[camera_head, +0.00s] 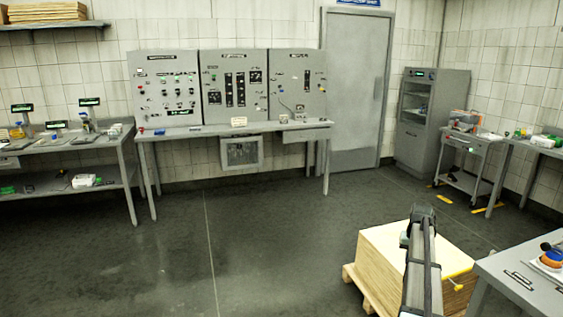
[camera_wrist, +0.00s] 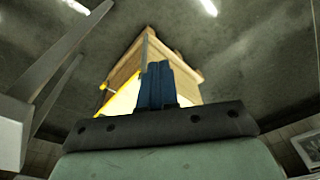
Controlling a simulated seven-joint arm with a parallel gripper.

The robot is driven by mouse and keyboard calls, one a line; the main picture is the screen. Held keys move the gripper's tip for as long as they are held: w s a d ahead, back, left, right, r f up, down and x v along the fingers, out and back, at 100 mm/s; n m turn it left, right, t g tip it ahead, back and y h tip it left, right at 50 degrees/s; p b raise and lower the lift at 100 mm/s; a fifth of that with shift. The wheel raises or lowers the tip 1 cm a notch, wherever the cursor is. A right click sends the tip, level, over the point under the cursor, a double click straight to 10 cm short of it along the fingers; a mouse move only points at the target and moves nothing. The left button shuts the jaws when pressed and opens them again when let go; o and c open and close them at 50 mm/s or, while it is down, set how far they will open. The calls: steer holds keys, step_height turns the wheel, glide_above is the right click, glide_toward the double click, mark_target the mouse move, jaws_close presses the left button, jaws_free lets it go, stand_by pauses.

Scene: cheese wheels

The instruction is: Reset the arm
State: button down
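My gripper (camera_wrist: 157,75) shows in the wrist view as two blue fingers side by side, with no clear gap between them. Nothing is seen held between them. The fingers point toward a pale wooden box (camera_wrist: 125,90), which appears upside down behind them. In the head view, my arm rises from the bottom edge at the right, in front of the same box (camera_head: 382,262). The gripper itself cannot be made out in the head view.
The box sits on a wooden pallet (camera_head: 358,290). A grey table (camera_head: 530,290) stands close at the right. A control-panel desk (camera_head: 235,130), a left bench (camera_head: 60,148), a cabinet (camera_head: 432,120) and a trolley (camera_head: 470,140) line the walls. The middle floor is clear.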

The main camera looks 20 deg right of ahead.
steer(key=w+a+f+n, duration=0.1)
steer(key=a+f, duration=0.3)
steer(key=a, duration=0.5)
steer(key=a+f+n, duration=0.1)
steer(key=a+f, duration=0.3)
steer(key=a, duration=0.5)
steer(key=w+a+f+n, duration=0.1)
steer(key=a+f, duration=0.3)
steer(key=a, duration=0.5)
steer(key=s+a+f+n, duration=0.1)
steer(key=s+a+f, duration=0.25)
steer(key=a, duration=0.55)
steer(key=s+a+f+n+g, duration=0.1)
steer(key=s+a+f+n, duration=0.15)
steer(key=s+a, duration=0.45)
steer(key=s+a+f+n, duration=0.1)
steer(key=s+a+f, duration=0.15)
steer(key=a, duration=0.85)
steer(key=s+f+g, duration=0.3)
steer(key=s+f, duration=0.7)
steer(key=s, duration=0.4)
steer(key=s+f+g, duration=0.4)
steer(key=s+f, duration=0.7)
steer(key=s, duration=0.4)
steer(key=shift+s+d+f+y, duration=0.15)
steer(key=shift+s+f+y, duration=0.15)
steer(key=shift+y, duration=0.1)
